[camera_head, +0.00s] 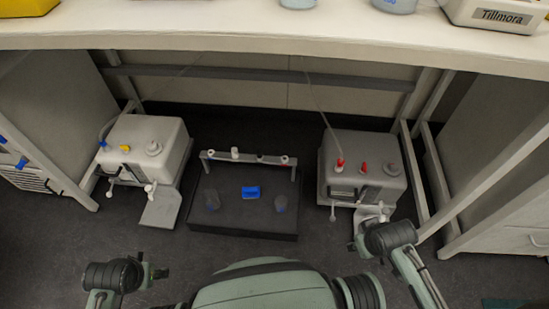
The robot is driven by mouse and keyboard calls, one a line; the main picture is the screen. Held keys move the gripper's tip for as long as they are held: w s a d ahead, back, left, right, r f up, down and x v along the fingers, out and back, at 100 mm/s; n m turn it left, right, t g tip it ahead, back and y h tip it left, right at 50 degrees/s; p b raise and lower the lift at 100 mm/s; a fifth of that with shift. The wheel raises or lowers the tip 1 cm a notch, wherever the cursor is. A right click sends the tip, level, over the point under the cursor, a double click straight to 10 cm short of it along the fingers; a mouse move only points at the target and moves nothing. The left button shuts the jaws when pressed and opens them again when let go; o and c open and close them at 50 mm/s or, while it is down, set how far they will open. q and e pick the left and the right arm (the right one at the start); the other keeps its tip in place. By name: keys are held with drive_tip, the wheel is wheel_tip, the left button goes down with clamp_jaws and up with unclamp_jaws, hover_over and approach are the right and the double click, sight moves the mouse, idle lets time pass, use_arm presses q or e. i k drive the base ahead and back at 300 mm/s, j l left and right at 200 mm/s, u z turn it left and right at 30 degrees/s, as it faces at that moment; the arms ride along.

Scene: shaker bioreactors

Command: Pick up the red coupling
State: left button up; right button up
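Two small red fittings stand on top of the right grey machine (391,148). The left red coupling (340,164) has a pale tip and a thin line running up from it. The other red fitting (364,168) is just right of it. I cannot tell from this view which one the task means. My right gripper (357,240) is low in front of that machine, apart from both fittings and partly hidden by its own wrist. Its fingers are too unclear to judge. My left gripper (153,268) is at the lower left, with its fingertips apart and nothing between them.
A dark platform (243,222) between the machines holds a blue block (251,192), two dark pieces and a rack bar (248,158) with several fittings. A left machine (165,130) has a yellow fitting (125,148). The bench (270,38) overhangs behind. Table legs flank the right machine.

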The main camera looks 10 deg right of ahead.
sight(340, 165)
drive_tip(key=z, duration=1)
drive_tip(key=l+z, duration=0.25)
drive_tip(key=i+l+z, duration=0.3)
drive_tip(key=k+l, duration=0.1)
drive_tip(key=l, duration=0.05)
